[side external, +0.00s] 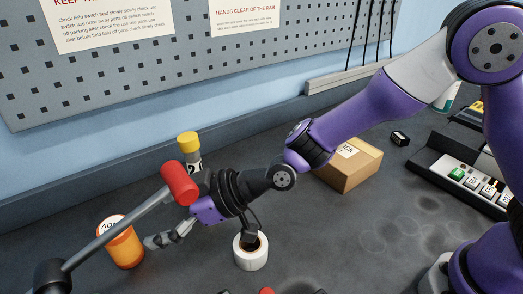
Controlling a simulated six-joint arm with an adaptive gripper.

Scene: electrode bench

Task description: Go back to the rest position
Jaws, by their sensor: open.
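My gripper (172,236) is at the lower left of the side view, held above the dark bench and pointing left. Its fingers are apart and nothing shows between them. An orange jar (124,248) with a printed label on its lid stands left of the fingers, apart from them in the picture. A white roll (250,254) on the bench shows below my wrist. A yellow-capped bottle (189,151) stands behind my gripper and is partly hidden by it and by a red cylinder.
The red cylinder (180,182) on a grey rod (115,232) crosses in front of my gripper. A cardboard box (352,166) sits behind my forearm. A rack (470,176) with several small labelled items is at right. The bench's middle right is clear. A pegboard (190,60) stands behind.

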